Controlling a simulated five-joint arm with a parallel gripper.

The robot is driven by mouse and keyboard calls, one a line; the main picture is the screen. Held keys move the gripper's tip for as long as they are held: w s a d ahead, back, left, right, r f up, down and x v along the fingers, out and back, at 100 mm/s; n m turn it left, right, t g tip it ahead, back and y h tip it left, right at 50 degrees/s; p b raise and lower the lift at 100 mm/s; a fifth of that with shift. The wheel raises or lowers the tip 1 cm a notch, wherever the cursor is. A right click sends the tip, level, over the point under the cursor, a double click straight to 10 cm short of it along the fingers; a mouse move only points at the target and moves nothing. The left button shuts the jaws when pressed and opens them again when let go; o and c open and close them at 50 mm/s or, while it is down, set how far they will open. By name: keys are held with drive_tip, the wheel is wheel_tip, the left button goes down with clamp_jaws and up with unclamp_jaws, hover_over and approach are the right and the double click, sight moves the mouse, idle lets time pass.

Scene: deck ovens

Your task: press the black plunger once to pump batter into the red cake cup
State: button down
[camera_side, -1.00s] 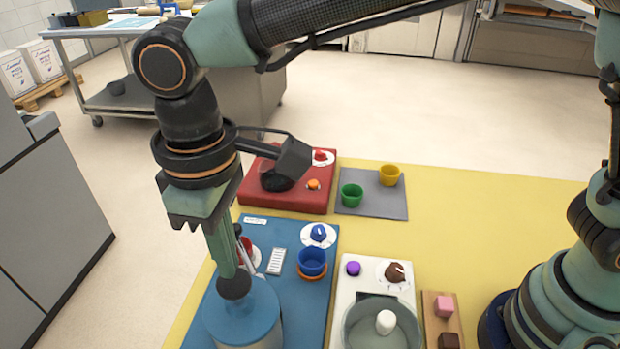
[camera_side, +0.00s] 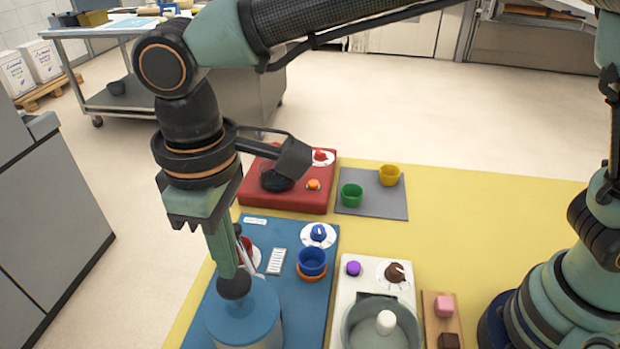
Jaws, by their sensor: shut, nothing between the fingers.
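The black plunger (camera_side: 234,287) is a round dark knob on top of the blue-lidded batter canister (camera_side: 243,322), at the lower left. My gripper (camera_side: 232,270) is shut and empty, pointing down, with its tips at the top of the plunger and apparently touching it. A red item (camera_side: 246,246) shows just behind my fingers on the blue station; it is mostly hidden, and I cannot tell whether it is the red cake cup or a knob.
The blue station (camera_side: 292,300) carries a blue cup (camera_side: 312,260) and a blue dial (camera_side: 318,234). A red station (camera_side: 300,195) stands behind. Green (camera_side: 351,195) and yellow (camera_side: 389,175) cups stand on a grey mat. A white mixer (camera_side: 375,280) stands to the right.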

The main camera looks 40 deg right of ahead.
drive_tip(key=shift+f, duration=0.1)
drive_tip(key=shift+f, duration=1.95)
drive_tip(key=shift+r, duration=2.1)
wheel_tip(320, 180, up, 6)
